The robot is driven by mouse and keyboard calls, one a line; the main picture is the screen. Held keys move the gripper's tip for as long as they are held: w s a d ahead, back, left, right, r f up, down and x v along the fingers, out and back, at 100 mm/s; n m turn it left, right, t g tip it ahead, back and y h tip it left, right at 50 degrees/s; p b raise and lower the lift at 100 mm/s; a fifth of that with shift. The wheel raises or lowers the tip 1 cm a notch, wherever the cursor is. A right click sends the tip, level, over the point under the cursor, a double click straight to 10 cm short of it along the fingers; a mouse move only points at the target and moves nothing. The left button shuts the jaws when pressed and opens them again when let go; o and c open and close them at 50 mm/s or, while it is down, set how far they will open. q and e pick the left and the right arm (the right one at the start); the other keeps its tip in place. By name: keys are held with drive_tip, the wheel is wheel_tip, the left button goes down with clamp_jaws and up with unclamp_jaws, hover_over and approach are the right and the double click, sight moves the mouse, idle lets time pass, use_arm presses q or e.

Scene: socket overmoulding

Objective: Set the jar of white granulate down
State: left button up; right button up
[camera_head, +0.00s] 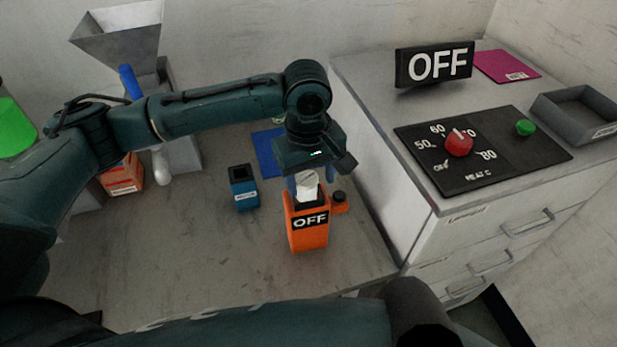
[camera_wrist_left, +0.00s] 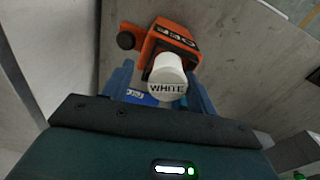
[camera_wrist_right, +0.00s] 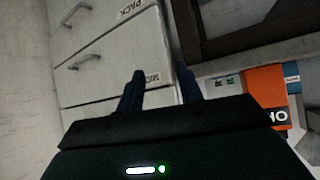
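The jar of white granulate (camera_head: 307,186) is a small white cylinder labelled WHITE, also in the left wrist view (camera_wrist_left: 168,76). It is between the blue fingers of my left gripper (camera_head: 310,182), which look closed around it, though their contact is partly hidden. The jar appears at the top of the orange box marked OFF (camera_head: 309,240); I cannot tell whether it touches the box. My right gripper (camera_wrist_right: 160,90) is open and empty, facing the drawer fronts, in the right wrist view only.
A blue container (camera_head: 243,190) stands left of the orange box, and a blue mat (camera_head: 266,150) lies behind. A white drawer cabinet (camera_head: 450,245) is at right, carrying a heater panel (camera_head: 490,160), an OFF sign (camera_head: 433,65) and a grey tray (camera_head: 580,112). The front table area is clear.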

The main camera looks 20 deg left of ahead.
sight(306, 184)
use_arm(q)
drive_tip(key=f, duration=0.1)
drive_tip(key=s+f, duration=0.1)
drive_tip(key=f, duration=0.1)
drive_tip(key=shift+s+a+f+g, duration=0.1)
drive_tip(key=shift+s+a+g, duration=0.05)
drive_tip(key=shift+a+g, duration=0.2)
use_arm(e)
drive_tip(key=shift+f, duration=0.3)
use_arm(q)
drive_tip(key=shift+b, duration=0.35)
drive_tip(key=r, duration=0.2)
drive_tip(key=w+r, duration=0.1)
drive_tip(key=r, duration=0.2)
drive_tip(key=shift+a, duration=0.15)
wheel_tip(306, 184, up, 9)
drive_tip(key=shift+s+f, duration=0.15)
drive_tip(key=shift+f, duration=0.05)
use_arm(e)
drive_tip(key=shift+w+a, duration=0.2)
drive_tip(key=shift+w, duration=0.05)
use_arm(q)
drive_tip(key=shift+f, duration=0.1)
